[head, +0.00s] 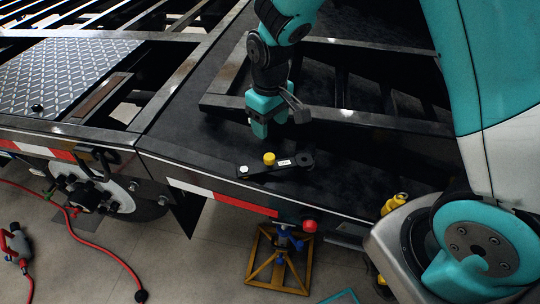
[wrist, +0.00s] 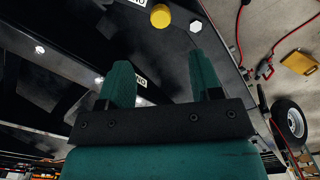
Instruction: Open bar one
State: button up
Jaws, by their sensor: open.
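A short black bar (head: 290,166) lies on the dark trailer deck near its side edge. It carries a yellow knob (head: 269,158), a pale bolt at its left end and a small white label. My teal gripper (head: 262,134) is above the deck, just behind the knob, pointing down. In the wrist view my gripper's two fingers (wrist: 160,62) are apart with nothing held between them. The yellow knob (wrist: 160,16) and the white hex bolt (wrist: 196,26) show beyond the fingertips, near the top edge. Much of the bar is cut off there. I cannot tell which bar is labelled one.
Trailer frame beams (head: 340,115) stand behind and right of my gripper. A wheel (head: 100,190) is below the deck at left. A yellow stand (head: 278,268) with a blue jack is on the floor below the edge. A red hose runs at left.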

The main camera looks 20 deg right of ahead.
aim_at(270, 157)
notch_tip(270, 157, down, 12)
jog(key=shift+f+p, duration=0.2)
jog(key=shift+p, duration=0.3)
grip_shut()
